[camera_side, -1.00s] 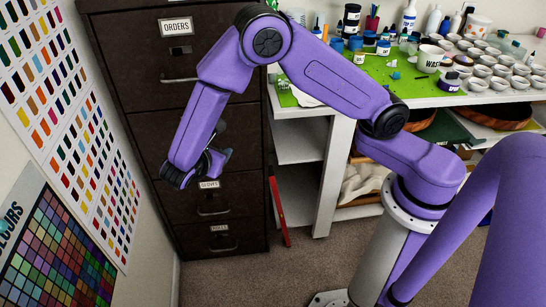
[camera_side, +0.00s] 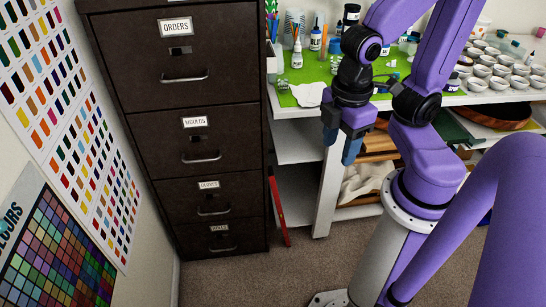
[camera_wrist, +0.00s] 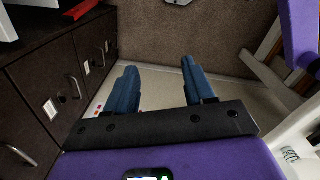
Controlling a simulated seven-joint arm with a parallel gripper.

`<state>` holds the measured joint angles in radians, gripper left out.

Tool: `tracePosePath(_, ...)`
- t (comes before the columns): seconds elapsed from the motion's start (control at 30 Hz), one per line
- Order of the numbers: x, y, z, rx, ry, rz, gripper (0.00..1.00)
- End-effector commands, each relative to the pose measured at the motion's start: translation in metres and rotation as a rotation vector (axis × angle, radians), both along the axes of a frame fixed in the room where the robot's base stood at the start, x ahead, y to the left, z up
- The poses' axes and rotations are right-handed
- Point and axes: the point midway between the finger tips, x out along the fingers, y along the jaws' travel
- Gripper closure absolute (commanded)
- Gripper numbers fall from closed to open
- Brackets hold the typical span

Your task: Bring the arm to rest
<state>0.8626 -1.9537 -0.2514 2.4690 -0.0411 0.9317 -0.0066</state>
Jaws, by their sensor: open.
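My gripper (camera_side: 341,146) hangs down in the side view, in front of the workbench edge. Its blue fingers point at the floor. In the wrist view the two blue fingers of my gripper (camera_wrist: 157,82) stand apart with nothing between them. My purple arm is folded close above its grey pedestal. No object is in the gripper, and it touches nothing that I can see.
A dark filing cabinet (camera_side: 195,130) stands left, its drawers shut. The workbench (camera_side: 300,112) behind holds a green mat (camera_side: 310,70), bottles and several white cups (camera_side: 485,72). A red tool (camera_side: 279,210) leans by the cabinet. The carpet (camera_side: 240,275) in front is clear.

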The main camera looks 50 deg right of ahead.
Motion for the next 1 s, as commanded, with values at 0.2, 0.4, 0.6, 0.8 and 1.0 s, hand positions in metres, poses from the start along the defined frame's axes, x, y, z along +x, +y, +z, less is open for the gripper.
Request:
tracePosePath(0.2,-0.014,-0.0039,0.0017,0.052,0.014,-0.025,0.47)
tracePosePath(0.4,-0.0137,-0.0037,0.0016,0.051,0.014,-0.025,0.47)
tracePosePath(0.6,-0.0134,-0.0037,0.0017,0.051,0.013,-0.024,0.47)
tracePosePath(0.8,-0.0132,-0.0036,0.0017,0.05,0.014,-0.024,0.47)
tracePosePath(1.0,-0.0132,-0.0036,0.0017,0.05,0.014,-0.024,0.47)
